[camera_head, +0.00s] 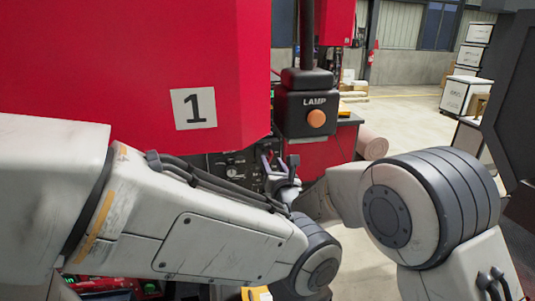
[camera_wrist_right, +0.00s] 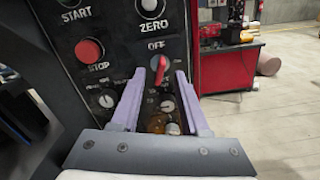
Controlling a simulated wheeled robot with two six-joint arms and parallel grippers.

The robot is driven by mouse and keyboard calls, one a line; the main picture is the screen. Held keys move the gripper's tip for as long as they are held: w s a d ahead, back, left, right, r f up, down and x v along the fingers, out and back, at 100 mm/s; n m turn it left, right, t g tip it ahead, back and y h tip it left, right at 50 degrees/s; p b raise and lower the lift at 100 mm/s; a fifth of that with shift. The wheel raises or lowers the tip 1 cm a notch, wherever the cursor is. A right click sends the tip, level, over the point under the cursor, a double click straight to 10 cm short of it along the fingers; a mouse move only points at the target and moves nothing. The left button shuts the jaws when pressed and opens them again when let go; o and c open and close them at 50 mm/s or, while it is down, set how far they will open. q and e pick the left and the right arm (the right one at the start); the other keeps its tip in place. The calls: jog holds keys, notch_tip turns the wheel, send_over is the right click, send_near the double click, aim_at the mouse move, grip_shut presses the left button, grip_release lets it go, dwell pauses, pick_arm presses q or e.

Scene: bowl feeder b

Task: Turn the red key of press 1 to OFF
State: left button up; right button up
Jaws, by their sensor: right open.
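The red key (camera_wrist_right: 160,71) sits on the dark control panel (camera_wrist_right: 118,62), just below the OFF label, in the right wrist view. Its handle looks close to upright, leaning slightly. I cannot tell its exact set position. My right gripper (camera_wrist_right: 162,80) is open, with its two lilac fingers on either side of the key; contact is not clear. In the head view my right gripper (camera_head: 279,166) is small, in front of the panel under press 1 (camera_head: 140,60). The key cannot be made out there. My left arm crosses the lower left, its gripper out of view.
A red STOP button (camera_wrist_right: 89,51) and white ZERO button (camera_wrist_right: 150,6) are near the key, with small knobs below. The LAMP box (camera_head: 305,102), with an orange button, hangs above my right gripper. Open floor lies at the back right.

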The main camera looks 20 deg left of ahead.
jog(key=b+v, duration=0.1)
jog(key=v, duration=0.4)
jog(key=shift+s, duration=0.1)
dwell(0.4)
